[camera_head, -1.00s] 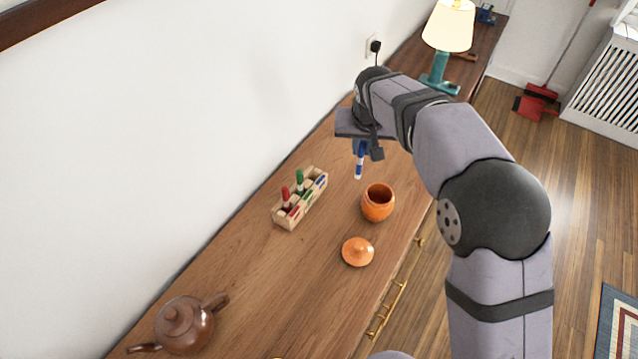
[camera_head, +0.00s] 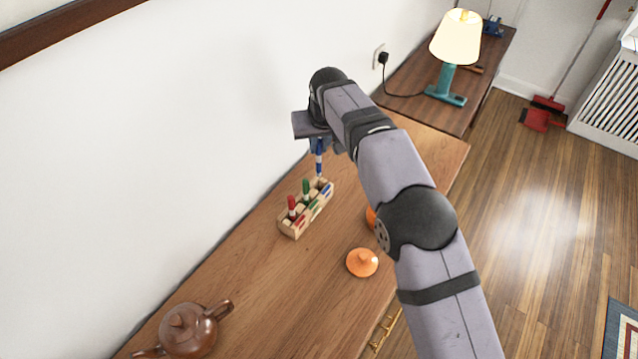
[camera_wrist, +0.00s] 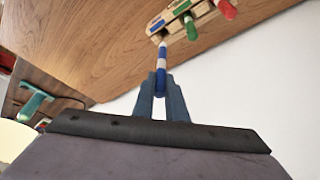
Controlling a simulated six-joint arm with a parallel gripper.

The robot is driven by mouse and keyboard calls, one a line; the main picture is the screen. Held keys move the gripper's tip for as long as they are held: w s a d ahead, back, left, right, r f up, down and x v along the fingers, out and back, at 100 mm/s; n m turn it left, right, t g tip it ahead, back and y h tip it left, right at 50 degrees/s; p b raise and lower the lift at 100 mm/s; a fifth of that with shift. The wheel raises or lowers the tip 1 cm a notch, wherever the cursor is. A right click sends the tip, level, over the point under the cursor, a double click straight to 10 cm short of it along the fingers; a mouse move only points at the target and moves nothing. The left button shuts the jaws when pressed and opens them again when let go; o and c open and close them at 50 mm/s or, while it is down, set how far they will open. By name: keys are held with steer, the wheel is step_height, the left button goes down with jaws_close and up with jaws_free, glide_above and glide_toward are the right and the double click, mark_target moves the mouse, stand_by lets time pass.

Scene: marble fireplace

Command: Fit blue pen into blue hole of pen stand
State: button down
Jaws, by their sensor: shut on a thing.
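My gripper (camera_wrist: 161,92) is shut on the blue pen (camera_wrist: 162,62), which has a white band. In the head view the blue pen (camera_head: 319,160) hangs nearly upright below my gripper (camera_head: 318,147), over the far end of the pen stand. The wooden pen stand (camera_head: 292,233) sits on the table and holds a red pen (camera_head: 292,206) and a green pen (camera_head: 306,188). Its blue-marked slot (camera_head: 326,190) is at the far end. In the wrist view the pen's lower tip is at the stand's blue end (camera_wrist: 156,26); I cannot tell whether it is inside the hole.
An orange lid (camera_head: 362,263) lies right of the stand. An orange pot (camera_head: 371,216) is mostly hidden behind my arm. A brown teapot (camera_head: 188,330) stands at the near left. A lamp (camera_head: 455,40) stands on a farther table. The white wall runs close behind the stand.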

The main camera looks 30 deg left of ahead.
mark_target(319, 166)
steer(key=shift+f+p, duration=1.45)
steer(key=shift+f, duration=3.1)
steer(key=shift+f, duration=0.15)
steer(key=c, duration=1.8)
jaws_free()
steer(key=shift+o, duration=0.2)
steer(key=shift+r, duration=0.3)
steer(key=b+v, duration=0.4)
steer(key=v, duration=0.8)
steer(key=shift+f, duration=0.1)
